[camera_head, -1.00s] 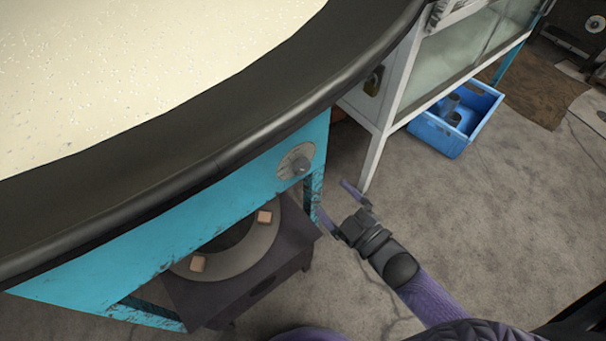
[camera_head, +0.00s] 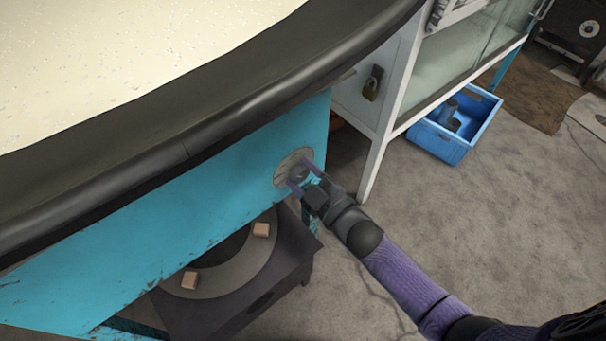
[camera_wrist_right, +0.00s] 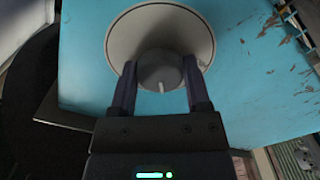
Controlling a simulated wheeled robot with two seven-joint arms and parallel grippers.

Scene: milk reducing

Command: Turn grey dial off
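The grey dial (camera_wrist_right: 160,72) is a round knob with a pale mark, on a round light plate (camera_wrist_right: 190,28) fixed to the blue panel (camera_wrist_right: 265,70). In the head view, the plate (camera_head: 283,176) shows near the panel's right end, and my right gripper partly covers the knob. My right gripper (camera_head: 303,180) is at the dial with its fingers apart. In the right wrist view, the fingers of the right gripper (camera_wrist_right: 161,88) stand on either side of the knob. I cannot tell whether they touch it. My left gripper is not in view.
The large pan with pale liquid (camera_head: 120,60) and a thick dark rim overhangs the panel. A dark burner stand (camera_head: 285,265) is below. A white cabinet (camera_head: 375,150) stands to the right, with a blue crate (camera_head: 445,145) beside it.

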